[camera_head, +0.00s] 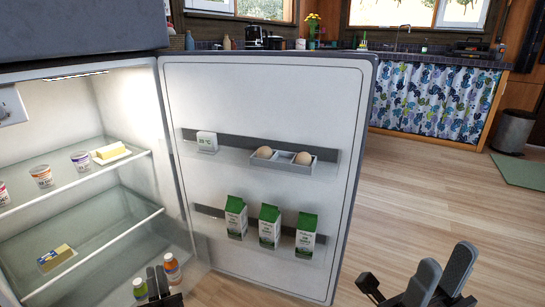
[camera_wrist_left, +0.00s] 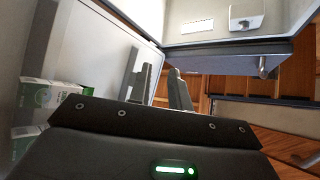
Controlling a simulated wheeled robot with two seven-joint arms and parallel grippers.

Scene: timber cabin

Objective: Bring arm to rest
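My left gripper (camera_head: 157,283) is at the bottom of the head view, in front of the open fridge and near two small bottles. In the left wrist view its two fingers (camera_wrist_left: 160,88) stand apart with nothing between them. My right gripper (camera_head: 415,278) is at the lower right of the head view, over the wooden floor and right of the fridge door (camera_head: 270,90). Its fingers look spread, and no object shows in it. The rest of both arms is out of the head view.
The fridge door stands open, with several milk cartons (camera_head: 270,227) and an egg holder (camera_head: 281,165) on its racks. Fridge shelves (camera_head: 75,190) hold jars, butter and bottles (camera_head: 172,267). Wooden floor (camera_head: 430,190) is clear to the right. A bin (camera_head: 512,132) stands far right.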

